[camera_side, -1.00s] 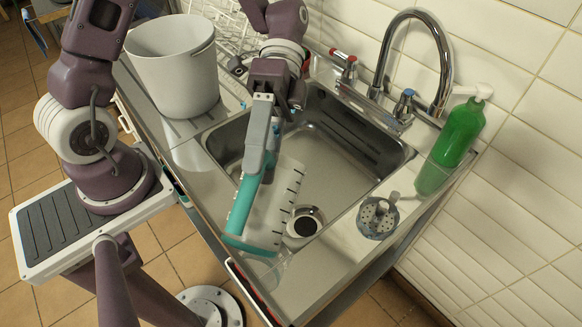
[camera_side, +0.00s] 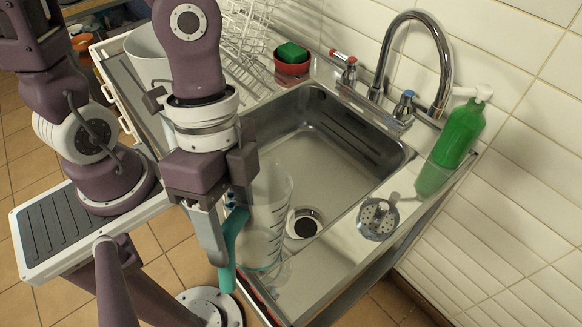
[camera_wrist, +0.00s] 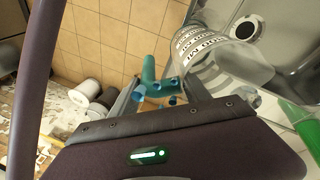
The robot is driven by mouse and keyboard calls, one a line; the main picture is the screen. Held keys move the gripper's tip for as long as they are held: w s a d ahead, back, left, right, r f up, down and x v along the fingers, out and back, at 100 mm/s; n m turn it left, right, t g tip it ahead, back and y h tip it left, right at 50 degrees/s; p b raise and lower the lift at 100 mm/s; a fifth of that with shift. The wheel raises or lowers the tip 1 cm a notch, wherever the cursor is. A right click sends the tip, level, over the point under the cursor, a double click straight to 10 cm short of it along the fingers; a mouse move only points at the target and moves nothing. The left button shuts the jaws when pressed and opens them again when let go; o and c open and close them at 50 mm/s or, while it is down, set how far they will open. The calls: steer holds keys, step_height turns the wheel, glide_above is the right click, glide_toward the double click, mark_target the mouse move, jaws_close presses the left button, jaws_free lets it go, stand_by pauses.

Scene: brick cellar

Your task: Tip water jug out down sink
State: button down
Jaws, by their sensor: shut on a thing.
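The water jug (camera_side: 270,215) is clear plastic with markings and a teal handle (camera_side: 230,240). In the side view it is roughly upright at the near front edge of the sink (camera_side: 330,150); whether its base touches the counter I cannot tell. No water is plainly visible in it. My gripper (camera_side: 222,228) is shut on the handle, left of the jug's body. In the wrist view the jug (camera_wrist: 205,65) is right of the handle (camera_wrist: 150,75), with the round drain (camera_wrist: 245,28) beyond. The drain (camera_side: 304,222) also shows right of the jug in the side view.
A metal strainer (camera_side: 378,218) lies on the ledge right of the sink. A green soap bottle (camera_side: 458,135) and tap (camera_side: 435,50) stand along the wall. A grey bucket (camera_side: 147,55), dish rack (camera_side: 225,25) and red pot with green sponge (camera_side: 291,62) are behind. The basin is clear.

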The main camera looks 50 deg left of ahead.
steer(key=shift+s+d+f+t+y, duration=0.3)
steer(key=shift+s+d+t+y, duration=0.15)
steer(key=shift+s, duration=0.2)
steer(key=shift+s+d+f+t+y, duration=0.2)
steer(key=shift+s+f+t, duration=0.15)
steer(key=shift+f+t, duration=0.15)
steer(key=shift+s+d+f+t+y, duration=0.15)
steer(key=shift+s+f+t, duration=0.2)
steer(key=shift+f, duration=0.25)
step_height(320, 180, up, 6)
steer(key=shift+w+f, duration=0.1)
